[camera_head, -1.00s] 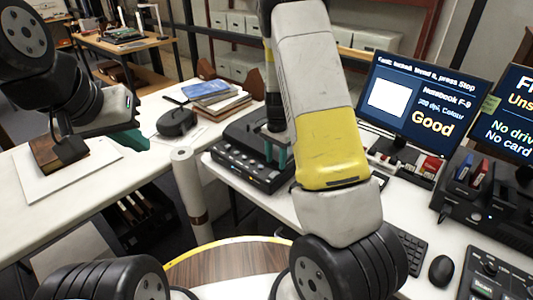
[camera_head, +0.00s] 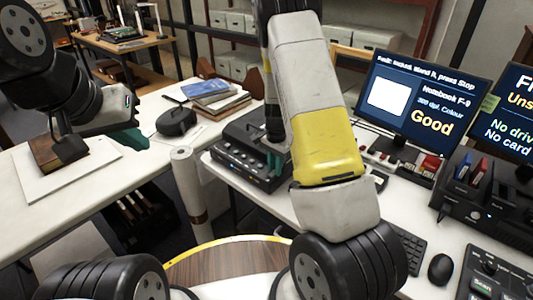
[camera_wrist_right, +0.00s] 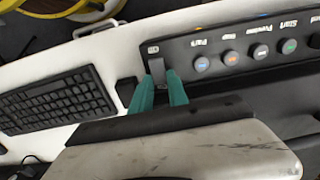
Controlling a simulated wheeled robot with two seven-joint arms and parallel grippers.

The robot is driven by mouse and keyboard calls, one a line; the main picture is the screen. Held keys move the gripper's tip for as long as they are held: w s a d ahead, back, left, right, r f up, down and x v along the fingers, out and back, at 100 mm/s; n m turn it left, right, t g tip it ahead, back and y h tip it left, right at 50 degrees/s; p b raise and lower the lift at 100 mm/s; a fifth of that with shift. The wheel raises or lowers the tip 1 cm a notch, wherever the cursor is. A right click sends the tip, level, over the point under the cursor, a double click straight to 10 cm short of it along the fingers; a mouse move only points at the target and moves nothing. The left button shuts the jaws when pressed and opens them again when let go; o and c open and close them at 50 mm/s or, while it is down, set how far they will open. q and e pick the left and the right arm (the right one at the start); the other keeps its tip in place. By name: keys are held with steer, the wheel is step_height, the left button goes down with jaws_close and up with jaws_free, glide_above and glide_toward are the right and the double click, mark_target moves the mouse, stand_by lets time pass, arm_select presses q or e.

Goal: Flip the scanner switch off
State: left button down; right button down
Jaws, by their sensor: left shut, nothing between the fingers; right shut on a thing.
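The black scanner (camera_head: 235,163) stands on the white desk, with a row of buttons along its front edge. In the right wrist view its front panel (camera_wrist_right: 240,35) shows several labelled buttons and, at the left end, a small dark switch (camera_wrist_right: 157,68). My right gripper (camera_wrist_right: 158,84) has its two teal fingers on either side of this switch and is shut on it. In the head view my right gripper (camera_head: 275,160) is at the scanner, partly hidden by my arm. My left gripper (camera_head: 136,139) is shut and empty over the left table. The switch's position is unclear.
A keyboard (camera_head: 408,247) and mouse (camera_head: 441,270) lie right of my right arm. A monitor (camera_head: 420,100) reads "Notebook F-9" and "Good".

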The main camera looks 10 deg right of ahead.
steer(key=shift+s+a+t+h, duration=0.15)
steer(key=shift+a+t+h, duration=0.05)
steer(key=shift+t+h, duration=0.25)
steer(key=shift+r+h, duration=0.1)
steer(key=shift+h, duration=0.15)
steer(key=c, duration=1.3)
jaws_free()
steer(key=shift+r, duration=0.1)
